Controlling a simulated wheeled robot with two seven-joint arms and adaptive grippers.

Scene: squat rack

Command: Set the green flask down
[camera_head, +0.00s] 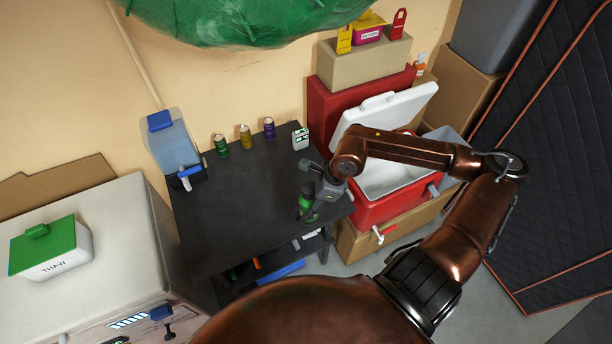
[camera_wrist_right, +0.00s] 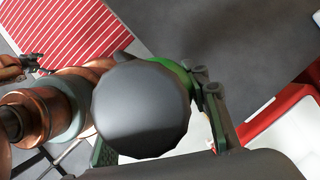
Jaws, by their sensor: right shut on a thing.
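The green flask (camera_head: 306,202) is in my right gripper (camera_head: 316,195), over the right front part of the black table (camera_head: 235,215). The gripper is shut on it and partly hides it. In the right wrist view the flask's round dark grey end (camera_wrist_right: 140,110) faces the camera, with its green side (camera_wrist_right: 174,70) behind. I cannot tell whether the flask touches the tabletop. The dark end of a copper arm, seemingly my left gripper (camera_wrist_right: 32,66), shows small in the wrist view; its jaws are unclear.
Green, gold and purple cans (camera_head: 245,137) and a small white device (camera_head: 300,138) line the table's back edge. A blue-topped dispenser (camera_head: 172,145) stands back left. An open red cooler (camera_head: 374,208) is close on the right. The table's middle is clear.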

